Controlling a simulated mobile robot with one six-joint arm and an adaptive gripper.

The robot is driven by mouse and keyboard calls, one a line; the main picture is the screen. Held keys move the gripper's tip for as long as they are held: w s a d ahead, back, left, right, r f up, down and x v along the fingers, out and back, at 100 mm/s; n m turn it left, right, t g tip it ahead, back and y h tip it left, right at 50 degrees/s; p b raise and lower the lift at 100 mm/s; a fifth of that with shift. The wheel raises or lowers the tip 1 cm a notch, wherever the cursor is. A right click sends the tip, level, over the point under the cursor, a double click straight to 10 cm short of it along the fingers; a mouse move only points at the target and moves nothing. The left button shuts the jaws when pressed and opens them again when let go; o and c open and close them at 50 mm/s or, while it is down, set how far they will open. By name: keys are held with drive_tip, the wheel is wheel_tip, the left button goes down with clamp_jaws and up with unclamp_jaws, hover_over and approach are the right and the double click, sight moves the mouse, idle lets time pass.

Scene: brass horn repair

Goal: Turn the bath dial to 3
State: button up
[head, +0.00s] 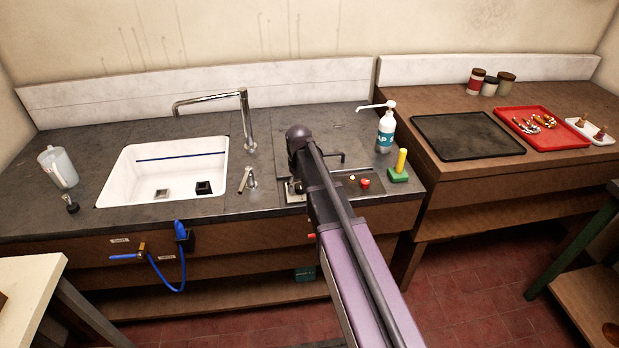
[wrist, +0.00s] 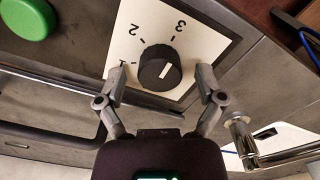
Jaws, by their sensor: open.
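The bath dial (wrist: 158,68) is a black round knob on a white plate (wrist: 205,40) marked 1, 2 and 3 in the wrist view. The white line on its face leans up and slightly right, roughly toward the 3 mark; I cannot tell whether it lines up exactly. My gripper (wrist: 160,78) is open, with one finger on each side of the dial. Small gaps seem to show between the fingers and the knob, though contact is hard to judge. In the head view my arm hides the dial and my fingertips.
A green round piece (wrist: 25,18) lies near the plate. In the head view, a soap bottle (head: 385,132), a green block with a yellow post (head: 399,172) and a red knob (head: 365,183) stand right of my arm. The white sink (head: 118,178) and faucet (head: 244,115) are to the left.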

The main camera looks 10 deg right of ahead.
sight(300, 186)
drive_tip(key=n, duration=1.8)
drive_tip(key=shift+s+n, duration=0.1)
drive_tip(key=shift+n, duration=0.3)
drive_tip(key=shift+r+p, duration=0.35)
drive_tip(key=shift+r, duration=0.05)
wheel_tip(300, 186, up, 14)
drive_tip(key=f+p, duration=0.1)
drive_tip(key=p, duration=1.3)
drive_tip(key=s+f+m+b, duration=0.1)
drive_tip(key=s+m+b, duration=0.1)
drive_tip(key=s+m, duration=0.8)
drive_tip(key=shift+s+d+f+m+b, duration=0.2)
drive_tip(key=shift+d+f+m+b, duration=0.1)
drive_tip(key=shift+m, duration=0.4)
drive_tip(key=shift+s, duration=0.15)
